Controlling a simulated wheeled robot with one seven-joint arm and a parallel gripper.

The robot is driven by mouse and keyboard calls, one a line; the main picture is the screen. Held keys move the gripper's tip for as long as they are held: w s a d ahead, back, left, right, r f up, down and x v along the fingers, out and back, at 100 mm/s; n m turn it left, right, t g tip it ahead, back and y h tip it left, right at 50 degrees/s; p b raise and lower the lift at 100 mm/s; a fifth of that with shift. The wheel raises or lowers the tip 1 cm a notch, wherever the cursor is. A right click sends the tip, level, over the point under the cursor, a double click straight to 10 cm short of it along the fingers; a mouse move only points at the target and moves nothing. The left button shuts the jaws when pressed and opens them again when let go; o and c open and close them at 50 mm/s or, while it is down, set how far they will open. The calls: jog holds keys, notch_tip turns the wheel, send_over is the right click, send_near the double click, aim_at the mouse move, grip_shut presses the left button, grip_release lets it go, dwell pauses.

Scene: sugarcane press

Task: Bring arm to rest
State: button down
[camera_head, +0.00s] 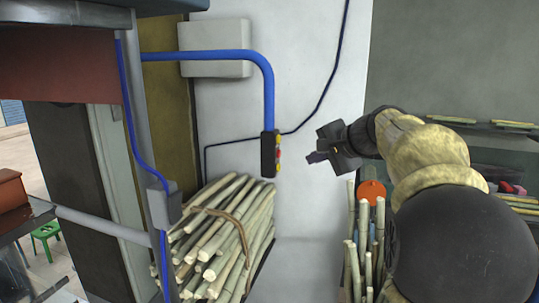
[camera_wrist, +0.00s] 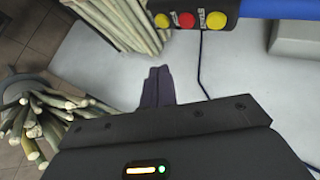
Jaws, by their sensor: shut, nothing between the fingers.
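My gripper (camera_head: 312,157) is in the middle of the head view, pointing left, with its fingers together and nothing between them. In the wrist view its closed dark fingers (camera_wrist: 157,87) show against the white wall. A black control box (camera_head: 270,153) with yellow and red buttons hangs at the end of a blue pipe (camera_head: 262,66), a short way left of my fingertips and apart from them. The wrist view shows its buttons (camera_wrist: 187,20) at the top. My arm reaches in from the right of the head view, bent.
A tied bundle of cane (camera_head: 222,240) stands below the control box. More cane (camera_head: 351,245) stands upright below my wrist, also seen in a round container in the wrist view (camera_wrist: 35,115). A grey box (camera_head: 214,48) is on the white wall. A shelf (camera_head: 480,137) with cane is at right.

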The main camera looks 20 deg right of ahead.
jog(key=s+a+f+n+g+h, duration=0.1)
jog(key=s+a+f+n+g, duration=0.2)
jog(key=f, duration=0.7)
jog(key=s+a+f+n+g+h, duration=0.15)
jog(key=s+a+f, duration=0.3)
jog(key=f, duration=0.55)
jog(key=s+a+f+n+g+h, duration=0.1)
jog(key=s+a+f+n, duration=0.1)
jog(key=s+f+n, duration=0.2)
jog(key=s+a+f+n+g, duration=0.2)
jog(key=s+a+f+n, duration=0.1)
jog(key=s+f, duration=0.6)
jog(key=shift+s+a+f+n+h, duration=0.3)
jog(key=shift+s+f+n+h, duration=0.05)
jog(key=shift+s, duration=0.5)
jog(key=shift+g, duration=0.25)
